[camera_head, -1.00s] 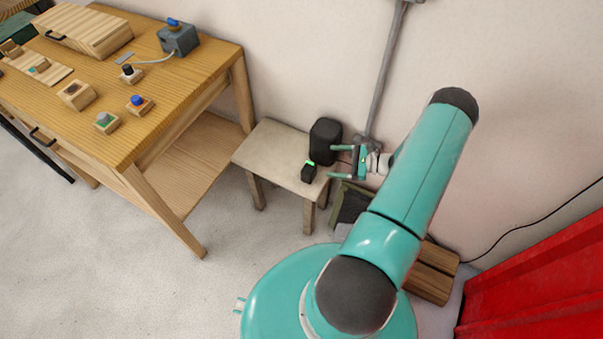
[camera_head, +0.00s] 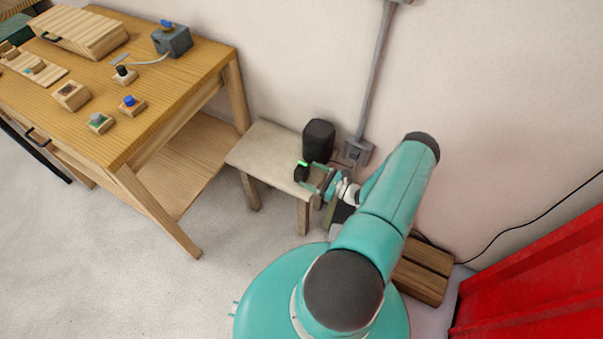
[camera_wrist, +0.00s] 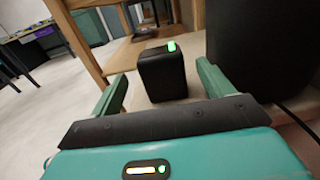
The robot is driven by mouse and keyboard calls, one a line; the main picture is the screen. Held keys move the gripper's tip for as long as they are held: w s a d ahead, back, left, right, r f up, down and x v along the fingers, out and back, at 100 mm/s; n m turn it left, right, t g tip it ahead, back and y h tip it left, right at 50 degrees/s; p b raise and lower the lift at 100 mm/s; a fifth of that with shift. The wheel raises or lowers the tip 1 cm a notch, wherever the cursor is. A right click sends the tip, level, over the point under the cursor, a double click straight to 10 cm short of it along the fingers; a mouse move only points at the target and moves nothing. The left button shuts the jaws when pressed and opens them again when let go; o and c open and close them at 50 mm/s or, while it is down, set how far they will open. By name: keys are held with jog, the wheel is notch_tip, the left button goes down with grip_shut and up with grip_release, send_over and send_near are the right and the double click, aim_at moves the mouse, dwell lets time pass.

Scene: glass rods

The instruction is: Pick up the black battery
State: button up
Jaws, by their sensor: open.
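The black battery (camera_head: 300,173) is a small dark block with a green light on top. It stands upright on the small wooden stool (camera_head: 262,146), near its right edge. In the wrist view the battery (camera_wrist: 163,75) stands just ahead, between the lines of my two green fingers. My gripper (camera_head: 314,179) is open and empty, close to the battery from the right. In the wrist view my gripper (camera_wrist: 162,84) has its fingers wide apart, and no contact with the battery shows. The battery's far side is hidden.
A larger black box (camera_head: 318,138) stands on the stool behind the battery, close to my right finger in the wrist view. A wooden workbench (camera_head: 200,75) stands to the left. A grey pole (camera_head: 372,80) and the wall are behind. Wooden blocks (camera_head: 420,270) lie on the floor at right.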

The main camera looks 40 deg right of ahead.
aim_at(298, 166)
jog(key=x, duration=0.6)
jog(key=shift+w, duration=0.3)
jog(key=c, duration=1.3)
jog(key=shift+r, duration=0.15)
jog(key=shift+r, duration=0.55)
jog(key=s+a+r, duration=0.3)
jog(key=r, duration=0.1)
jog(key=s+a+r, duration=0.3)
jog(key=s, duration=0.1)
jog(key=s+a+r, duration=0.3)
jog(key=r, duration=0.1)
jog(key=shift+s+a+r, duration=0.1)
jog(key=shift+s+r, duration=0.25)
jog(key=shift+s, duration=0.05)
jog(key=w+a+r+m+h, duration=0.1)
jog(key=w+a+r+h, duration=0.1)
jog(key=w+a, duration=0.4)
jog(key=w+a+r+m+h, duration=0.1)
jog(key=w+a+r+h, duration=0.1)
jog(key=w+a+r, duration=0.2)
jog(key=w+a+r+m+t+h, duration=0.1)
jog(key=w+a+r, duration=0.2)
jog(key=w+a, duration=0.7)
jog(key=shift+a+r+m+h, duration=0.3)
jog(key=shift+a+m+h, duration=0.05)
jog(key=shift+m+h, duration=0.05)
